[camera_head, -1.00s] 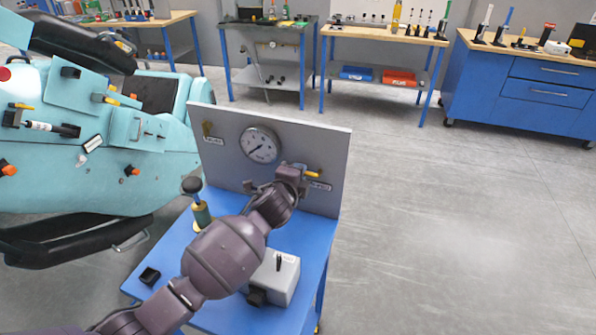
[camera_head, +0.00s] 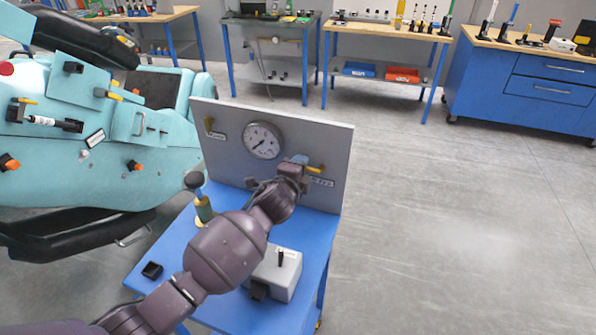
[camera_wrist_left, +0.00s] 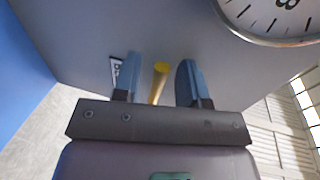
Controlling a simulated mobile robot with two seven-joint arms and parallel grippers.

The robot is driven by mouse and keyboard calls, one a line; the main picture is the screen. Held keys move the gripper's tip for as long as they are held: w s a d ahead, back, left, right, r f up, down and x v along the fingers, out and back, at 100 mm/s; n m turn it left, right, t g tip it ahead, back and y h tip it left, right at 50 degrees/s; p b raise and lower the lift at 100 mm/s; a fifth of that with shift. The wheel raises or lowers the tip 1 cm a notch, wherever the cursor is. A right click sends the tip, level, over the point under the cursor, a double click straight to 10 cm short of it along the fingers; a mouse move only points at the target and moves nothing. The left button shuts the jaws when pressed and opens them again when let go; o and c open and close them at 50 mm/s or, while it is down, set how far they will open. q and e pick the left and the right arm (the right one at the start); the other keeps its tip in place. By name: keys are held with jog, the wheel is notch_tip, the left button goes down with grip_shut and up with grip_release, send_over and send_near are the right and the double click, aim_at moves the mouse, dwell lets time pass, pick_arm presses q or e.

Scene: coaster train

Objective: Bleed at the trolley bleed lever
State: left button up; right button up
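The right-hand yellow lever (camera_head: 316,169), above a small label, is beside my left gripper (camera_head: 297,160). The label is too small to read surely. In the left wrist view my left gripper (camera_wrist_left: 160,80) is open, and a yellow lever (camera_wrist_left: 160,80) stands between its blue fingers with a gap on each side. My right gripper is not in view.
A teal coaster car (camera_head: 80,180) is close on the left. Workbenches line the back; the floor at right is clear.

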pick_arm(q)
jog(key=v, duration=1)
jog(key=shift+s+b, duration=0.35)
jog(key=shift+s, duration=0.05)
jog(key=shift+a, duration=0.1)
